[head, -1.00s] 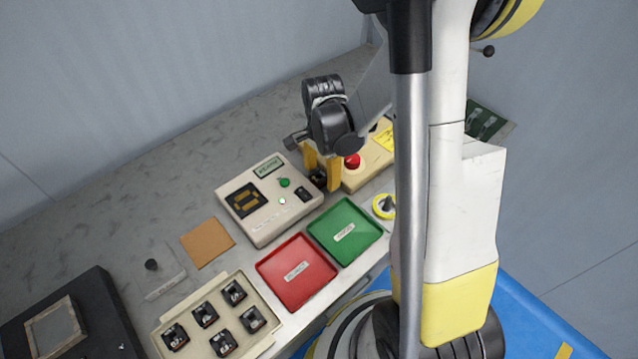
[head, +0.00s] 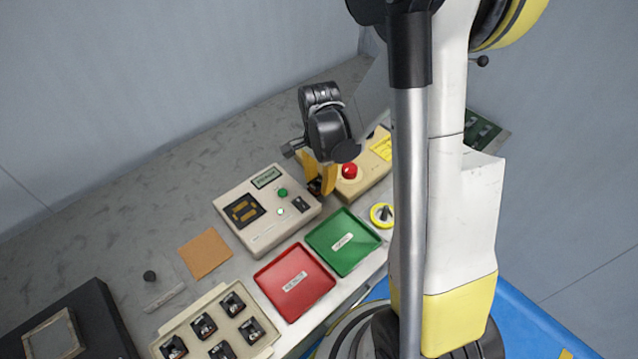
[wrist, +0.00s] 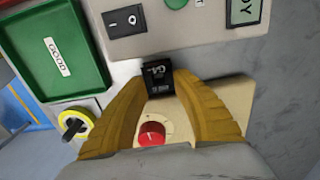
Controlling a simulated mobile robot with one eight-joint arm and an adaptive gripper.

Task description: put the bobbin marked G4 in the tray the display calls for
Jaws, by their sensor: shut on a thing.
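The bobbin marked G4 (wrist: 158,78) is a small black block with white lettering, between my fingertips in the wrist view. My gripper (head: 318,186) has its yellow fingers shut on it, beside the right end of the beige tester; it also shows in the wrist view (wrist: 158,88). I cannot tell whether the bobbin is clear of the bench. The green tray (head: 343,262) is labelled GOOD in the wrist view. The red tray (head: 310,293) is beside it, its label too small to read surely.
The beige tester (head: 255,240) stands behind the trays. A yellow-ringed knob (head: 382,214) is beside the green tray. A beige rack (head: 186,322) with several dark bobbins is at front left.

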